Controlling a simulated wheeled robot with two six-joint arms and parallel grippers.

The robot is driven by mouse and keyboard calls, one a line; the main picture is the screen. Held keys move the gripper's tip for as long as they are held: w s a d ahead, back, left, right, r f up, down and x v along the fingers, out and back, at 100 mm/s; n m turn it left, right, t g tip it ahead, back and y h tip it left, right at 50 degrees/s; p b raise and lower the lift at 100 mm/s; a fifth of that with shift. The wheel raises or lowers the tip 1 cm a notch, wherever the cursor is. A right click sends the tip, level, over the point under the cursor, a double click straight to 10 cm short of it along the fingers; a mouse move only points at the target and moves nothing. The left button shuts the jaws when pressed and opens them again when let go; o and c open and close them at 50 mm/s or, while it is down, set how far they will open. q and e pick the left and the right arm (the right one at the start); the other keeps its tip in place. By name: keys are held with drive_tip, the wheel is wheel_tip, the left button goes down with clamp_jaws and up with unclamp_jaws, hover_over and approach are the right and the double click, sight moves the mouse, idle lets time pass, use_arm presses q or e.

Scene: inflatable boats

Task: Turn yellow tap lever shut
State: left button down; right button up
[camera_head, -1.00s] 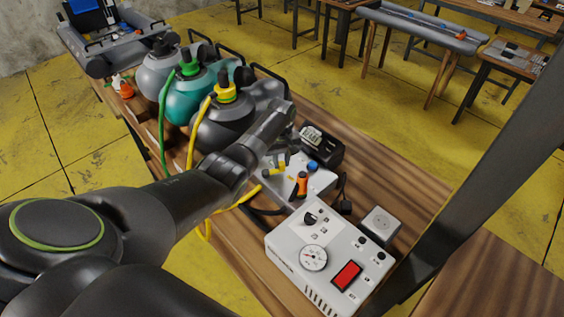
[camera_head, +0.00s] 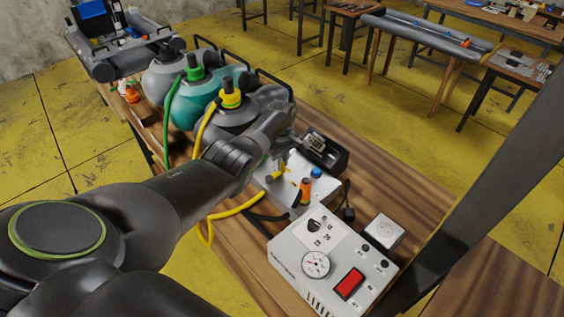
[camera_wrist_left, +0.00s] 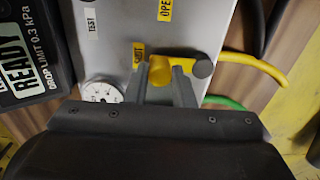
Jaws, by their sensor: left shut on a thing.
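The yellow tap lever (camera_wrist_left: 160,71) is between the two fingers of my left gripper (camera_wrist_left: 162,84) in the left wrist view. The fingers are shut on it, close to a small yellow label reading SHUT (camera_wrist_left: 138,57). The tap sits on a pale grey manifold box (camera_wrist_left: 110,45), which shows in the head view (camera_head: 326,188) with my left gripper (camera_head: 284,160) over its left side. My left arm hides part of the box there. A yellow hose (camera_wrist_left: 255,70) leaves the tap's side. My right gripper is in no view.
An orange lever (camera_head: 305,189) and a blue knob (camera_head: 316,172) stand on the box close by. A white pump unit with a red switch (camera_head: 348,284) is in front. A black case (camera_head: 326,152) lies behind. Grey and teal inflatables (camera_head: 200,105) stand left on the wooden table.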

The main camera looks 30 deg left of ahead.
use_arm(q)
drive_tip(key=shift+r, duration=0.1)
drive_tip(key=c, duration=1.2)
unclamp_jaws()
drive_tip(key=shift+c, duration=0.2)
drive_tip(key=shift+r, duration=0.55)
wheel_tip(320, 180, up, 5)
drive_tip(key=shift+r+p, duration=0.2)
drive_tip(key=shift+p, duration=0.3)
wheel_tip(320, 180, up, 11)
drive_tip(key=b, duration=0.1)
drive_tip(key=shift+b, duration=0.4)
drive_tip(key=shift+f, duration=0.1)
